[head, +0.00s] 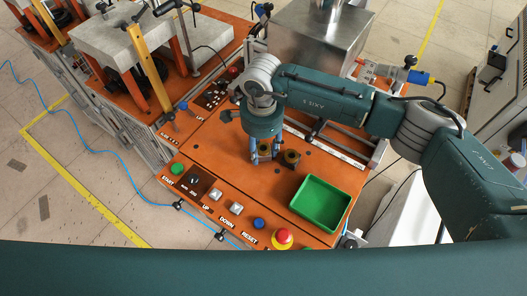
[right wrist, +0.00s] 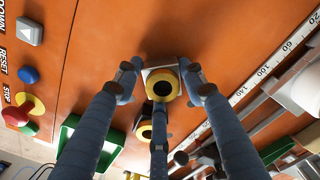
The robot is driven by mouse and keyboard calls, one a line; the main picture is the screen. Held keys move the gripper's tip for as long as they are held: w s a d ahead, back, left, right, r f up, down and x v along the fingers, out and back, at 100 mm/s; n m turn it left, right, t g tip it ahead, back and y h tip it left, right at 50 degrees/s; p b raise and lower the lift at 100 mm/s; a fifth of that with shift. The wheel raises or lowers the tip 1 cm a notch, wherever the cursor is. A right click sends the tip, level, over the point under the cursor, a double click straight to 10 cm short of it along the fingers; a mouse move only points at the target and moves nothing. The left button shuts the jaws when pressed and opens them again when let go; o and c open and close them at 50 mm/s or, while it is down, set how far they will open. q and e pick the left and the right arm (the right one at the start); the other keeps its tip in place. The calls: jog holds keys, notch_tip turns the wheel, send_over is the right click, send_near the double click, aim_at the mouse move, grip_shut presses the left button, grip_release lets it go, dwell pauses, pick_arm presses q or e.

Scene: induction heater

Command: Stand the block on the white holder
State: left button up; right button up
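My right gripper (head: 264,158) points straight down over the orange panel. In the right wrist view its three fingers (right wrist: 160,82) are spread around a yellow block (right wrist: 152,88) with a round black top. A pale square edge, seemingly a white holder (right wrist: 149,72), shows just behind this block. I cannot tell whether the fingertips touch the block. A second yellow-and-black round piece (right wrist: 144,132) sits close by, partly hidden by a finger. In the head view a brownish round piece (head: 291,158) stands just right of the gripper. My left gripper is not in view.
A green tray (head: 321,204) lies on the orange panel to the right. Buttons and a red-and-yellow stop knob (head: 282,238) line the front edge. A metal box (head: 318,38) and a rail with a ruler (right wrist: 265,75) stand behind the work area.

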aim_at(262, 149)
jog(key=shift+c, duration=0.8)
jog(key=shift+r, duration=0.1)
jog(key=shift+r, duration=0.2)
jog(key=shift+o, duration=0.2)
notch_tip(262, 149, up, 18)
jog(key=b, duration=0.6)
jog(key=s+d+f+n, duration=0.2)
jog(key=d+n, duration=0.1)
jog(key=d, duration=0.3)
jog(key=s+d+f+n, duration=0.2)
jog(key=d+n, duration=0.2)
jog(key=d, duration=0.2)
jog(key=shift+s+d+f, duration=0.15)
jog(key=shift+s+f, duration=0.15)
jog(key=shift+s, duration=0.1)
jog(key=s+d+f+n, duration=0.1)
jog(key=s+d+n, duration=0.1)
jog(key=s+d+f+n, duration=0.1)
jog(key=s+d+n, duration=0.1)
jog(key=s, duration=0.1)
jog(key=s+d+f+n, duration=0.1)
jog(key=s+d+n, duration=0.1)
jog(key=d, duration=0.1)
jog(key=shift+s+f, duration=0.2)
jog(key=shift+s, duration=0.05)
jog(key=shift+c, duration=0.2)
